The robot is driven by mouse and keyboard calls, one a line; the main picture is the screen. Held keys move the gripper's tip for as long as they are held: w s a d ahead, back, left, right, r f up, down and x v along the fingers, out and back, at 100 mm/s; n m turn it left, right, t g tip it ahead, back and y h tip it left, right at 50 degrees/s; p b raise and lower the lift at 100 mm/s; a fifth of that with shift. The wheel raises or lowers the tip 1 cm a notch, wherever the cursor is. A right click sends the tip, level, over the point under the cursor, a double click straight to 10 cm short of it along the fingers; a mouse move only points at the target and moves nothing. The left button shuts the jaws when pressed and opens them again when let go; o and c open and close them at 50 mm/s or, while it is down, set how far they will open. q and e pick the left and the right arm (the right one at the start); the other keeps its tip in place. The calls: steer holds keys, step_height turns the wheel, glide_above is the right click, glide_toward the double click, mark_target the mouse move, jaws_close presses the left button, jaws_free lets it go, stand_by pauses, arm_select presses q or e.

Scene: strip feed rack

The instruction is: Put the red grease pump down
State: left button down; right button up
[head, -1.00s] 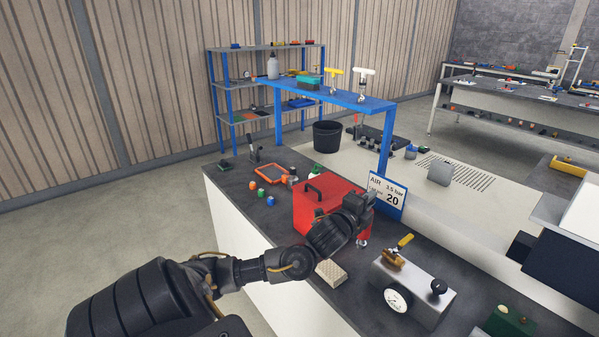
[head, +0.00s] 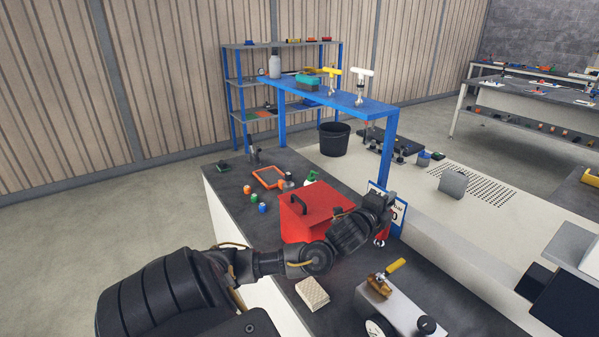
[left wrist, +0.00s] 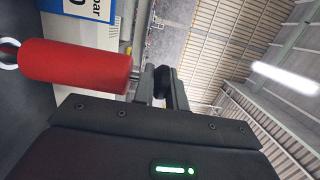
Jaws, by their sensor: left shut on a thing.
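The red grease pump (head: 384,233) hangs below my left gripper (head: 387,212) in the head view, just in front of the AIR sign (head: 398,221). In the left wrist view, the pump is a red cylinder (left wrist: 75,63) with a metal ring at its far end. The left gripper (left wrist: 160,84) is shut on the thin metal neck at the pump's other end. I cannot tell whether the pump's lower end touches the bench top. My right gripper is not in view.
A red toolbox (head: 305,222) stands left of the pump on the dark bench (head: 235,185). A grey gauge box with a brass valve (head: 380,285) is nearer, and a beige block (head: 312,293) lies nearby. A blue raised shelf (head: 345,100) stands behind.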

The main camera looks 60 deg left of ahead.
arm_select(q)
steer(key=shift+s+r, duration=0.15)
steer(key=shift+d, duration=0.1)
glide_above(379, 243)
steer(key=f, duration=0.3)
steer(key=f+p, duration=0.1)
steer(key=f, duration=0.1)
steer(key=shift+w+a+f, duration=0.2)
steer(key=shift+w+f, duration=0.05)
steer(key=shift+w, duration=0.1)
steer(key=shift+f, duration=0.55)
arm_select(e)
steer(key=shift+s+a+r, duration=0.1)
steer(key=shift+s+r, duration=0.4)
arm_select(q)
step_height(379, 243, down, 3)
steer(key=shift+f, duration=0.25)
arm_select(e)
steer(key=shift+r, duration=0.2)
arm_select(q)
steer(key=shift+f, duration=0.1)
steer(key=c, duration=1.4)
jaws_free()
steer(key=shift+s+f, duration=0.1)
steer(key=shift+c, duration=0.2)
steer(key=shift+d, duration=0.1)
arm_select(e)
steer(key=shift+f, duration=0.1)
